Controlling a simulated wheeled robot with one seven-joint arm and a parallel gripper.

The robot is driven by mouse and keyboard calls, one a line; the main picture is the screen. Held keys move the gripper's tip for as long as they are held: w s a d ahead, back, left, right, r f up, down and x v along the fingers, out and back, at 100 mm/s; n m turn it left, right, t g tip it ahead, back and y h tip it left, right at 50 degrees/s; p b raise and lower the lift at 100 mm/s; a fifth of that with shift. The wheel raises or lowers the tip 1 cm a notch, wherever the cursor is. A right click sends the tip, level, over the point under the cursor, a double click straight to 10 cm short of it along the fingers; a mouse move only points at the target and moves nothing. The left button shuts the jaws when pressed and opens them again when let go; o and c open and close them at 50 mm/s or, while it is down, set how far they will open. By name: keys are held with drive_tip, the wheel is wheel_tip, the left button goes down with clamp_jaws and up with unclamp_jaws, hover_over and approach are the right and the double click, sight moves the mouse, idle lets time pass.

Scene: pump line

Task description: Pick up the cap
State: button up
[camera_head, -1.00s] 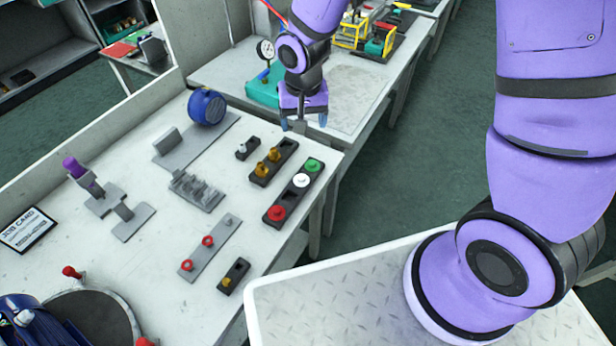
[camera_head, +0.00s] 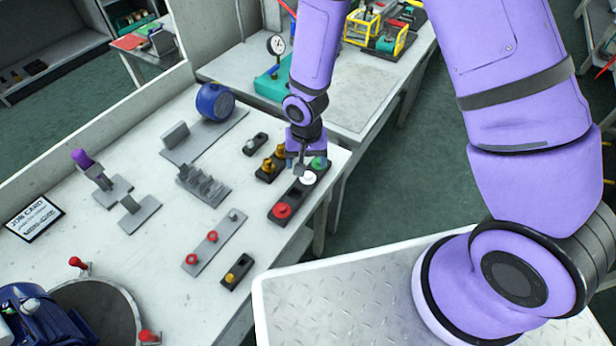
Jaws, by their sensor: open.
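A dark holder (camera_head: 293,200) near the right edge of the table carries three round caps in a row. The red cap (camera_head: 282,211) is at the near end, the white cap (camera_head: 308,178) in the middle and the green cap (camera_head: 319,163) at the far end. My gripper (camera_head: 304,160) is open and points down over the far half of this holder, close to the white and green caps. It partly hides the green cap. I cannot tell whether the fingers touch a cap.
A dark block with brass fittings (camera_head: 267,167) stands just left of my gripper. A grey strip with red-ringed parts (camera_head: 213,240), a small dark block (camera_head: 237,272) and a blue round part (camera_head: 215,101) are on the same table.

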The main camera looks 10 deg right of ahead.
sight(308, 176)
drive_tip(key=f, duration=0.4)
drive_tip(key=shift+s+d, duration=0.15)
drive_tip(key=shift+s, duration=0.15)
drive_tip(key=shift+f, duration=0.6)
clamp_jaws()
